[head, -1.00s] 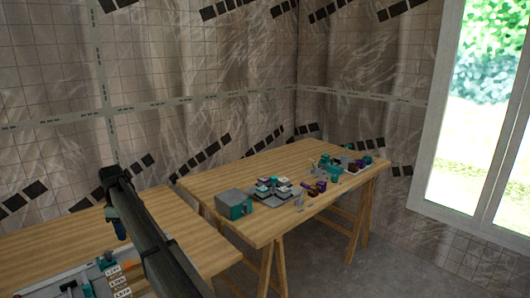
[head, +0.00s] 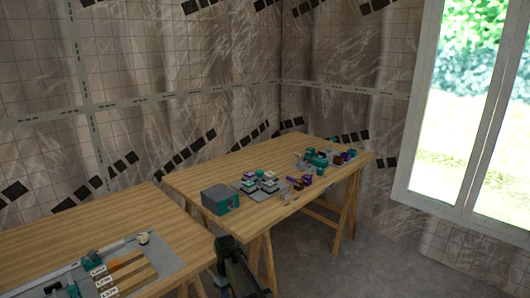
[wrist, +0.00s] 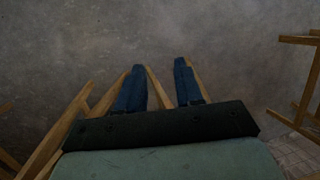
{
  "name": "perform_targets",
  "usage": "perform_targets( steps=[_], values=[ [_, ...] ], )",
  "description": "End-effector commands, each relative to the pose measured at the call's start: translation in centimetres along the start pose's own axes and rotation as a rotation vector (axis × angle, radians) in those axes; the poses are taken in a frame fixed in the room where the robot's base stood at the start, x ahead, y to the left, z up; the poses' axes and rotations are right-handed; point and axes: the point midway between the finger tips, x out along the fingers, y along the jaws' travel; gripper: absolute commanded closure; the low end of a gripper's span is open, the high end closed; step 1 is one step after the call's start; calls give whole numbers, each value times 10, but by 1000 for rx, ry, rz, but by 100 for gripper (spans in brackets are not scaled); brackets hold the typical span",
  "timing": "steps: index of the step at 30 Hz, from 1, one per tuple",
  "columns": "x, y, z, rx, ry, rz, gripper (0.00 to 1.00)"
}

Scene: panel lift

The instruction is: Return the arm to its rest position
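In the wrist view my gripper (wrist: 158,68) shows two blue fingers standing apart with nothing between them. It points down towards bare grey floor (wrist: 150,35), and a wooden trestle leg shows behind the fingers. In the head view a dark part of my arm (head: 238,268) shows low in the middle, in front of the gap between the two tables. The fingers cannot be made out clearly there.
The left wooden table (head: 130,218) carries a grey board (head: 175,262) with labelled strips. The right trestle table (head: 200,178) carries a teal-and-grey box (head: 220,199) and several small teal, purple and grey parts. Trestle legs (wrist: 305,85) stand close by. A window (head: 455,110) is at right.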

Motion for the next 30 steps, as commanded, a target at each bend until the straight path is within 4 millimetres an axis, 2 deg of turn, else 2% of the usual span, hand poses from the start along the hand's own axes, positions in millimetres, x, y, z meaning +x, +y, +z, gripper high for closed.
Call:
perform_targets(
  steps=[1,3,9,15,23,30],
  values=[
    [22,6,16,26,-13,-7,64],
    [47,15,32,61,-25,-15,64],
    [116,35,82,161,-62,-36,64],
    [179,45,136,257,-99,-59,64],
    [250,44,212,383,-148,-90,64],
    [305,30,284,495,-195,-119,64]
  ],
)
